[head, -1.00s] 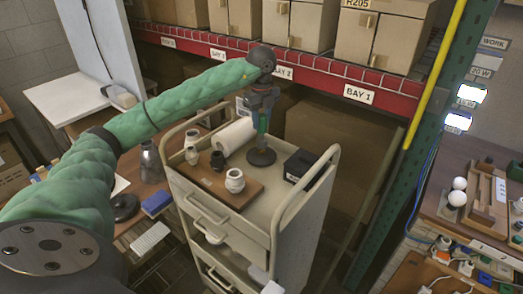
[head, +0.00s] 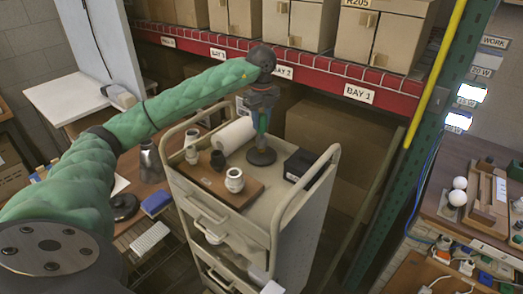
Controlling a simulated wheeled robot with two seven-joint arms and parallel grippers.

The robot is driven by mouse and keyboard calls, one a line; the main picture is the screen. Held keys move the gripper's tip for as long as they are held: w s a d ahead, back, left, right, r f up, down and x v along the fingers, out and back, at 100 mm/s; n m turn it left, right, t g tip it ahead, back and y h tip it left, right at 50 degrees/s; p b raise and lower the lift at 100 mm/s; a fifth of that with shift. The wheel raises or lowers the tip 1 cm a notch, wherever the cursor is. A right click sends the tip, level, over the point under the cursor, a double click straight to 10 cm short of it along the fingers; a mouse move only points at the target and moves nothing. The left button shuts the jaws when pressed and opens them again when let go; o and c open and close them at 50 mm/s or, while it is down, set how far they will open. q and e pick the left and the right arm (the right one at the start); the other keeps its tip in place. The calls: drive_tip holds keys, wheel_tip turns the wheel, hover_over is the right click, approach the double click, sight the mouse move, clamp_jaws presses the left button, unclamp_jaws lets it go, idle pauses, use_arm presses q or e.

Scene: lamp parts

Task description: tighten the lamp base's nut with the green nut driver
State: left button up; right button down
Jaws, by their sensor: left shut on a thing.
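My left gripper (head: 262,107) reaches over the cart from the left and points down. It is shut on the green nut driver (head: 262,123), which stands upright below it. The driver's lower end is over the dark round lamp base (head: 261,156) on the cart top. The nut is too small to make out, and I cannot tell whether the driver touches it. My right gripper does not show.
The beige cart (head: 239,208) has raised side rails. On it are a wooden board (head: 208,190) with several sockets, a white roll (head: 233,135) and a black box (head: 301,164). The red shelf (head: 320,80) runs behind. A wooden bench (head: 436,212) stands at right.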

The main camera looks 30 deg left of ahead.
use_arm(q)
drive_tip(key=shift+f+b, duration=0.75)
drive_tip(key=shift+f, duration=0.3)
idle(1.2)
idle(0.8)
drive_tip(key=shift+f+m+b, duration=0.1)
drive_tip(key=shift+m+b, duration=0.45)
drive_tip(key=shift+m, duration=0.15)
drive_tip(key=shift+m+b, duration=0.3)
drive_tip(key=shift+m, duration=0.7)
drive_tip(key=shift+m+b, duration=0.5)
drive_tip(key=shift+m, duration=1.2)
